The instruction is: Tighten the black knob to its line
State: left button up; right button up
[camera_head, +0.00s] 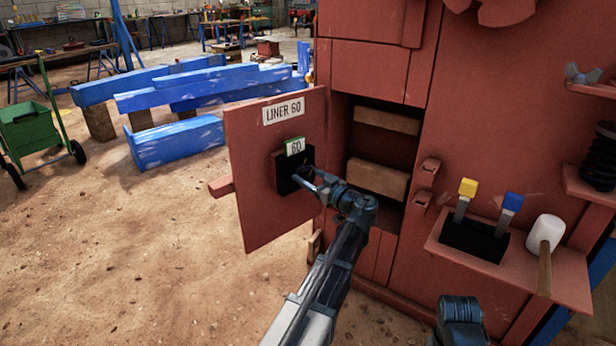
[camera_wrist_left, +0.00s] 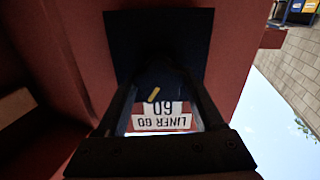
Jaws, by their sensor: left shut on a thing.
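The black knob (camera_wrist_left: 160,78) shows in the left wrist view as a dark shape between my fingers, with a short slanted yellow mark on it. My left gripper (camera_head: 303,177) is shut on it, at the black block on the open red door (camera_head: 250,195). In the head view the gripper and shadow mostly hide the knob. A small "60" tag (camera_head: 296,146) sits above the block, and a "LINER 60" label (camera_head: 284,110) is higher on the door. Whether the mark meets a line, I cannot tell. My right gripper's fingers are not visible.
An open cavity (camera_head: 384,140) with brown blocks lies right of the door. Blue beams (camera_head: 215,90) and a green cart (camera_head: 30,130) stand behind left. The front-left floor is clear.

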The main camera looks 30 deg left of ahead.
pick_arm(q)
jog(key=shift+m, duration=0.3)
jog(key=m, duration=0.8)
jog(key=shift+m, duration=0.3)
jog(key=m, duration=0.4)
jog(key=shift+f, duration=0.1)
jog(key=shift+w+m, duration=0.1)
jog(key=shift+m, duration=1.9)
jog(key=o, duration=1.4)
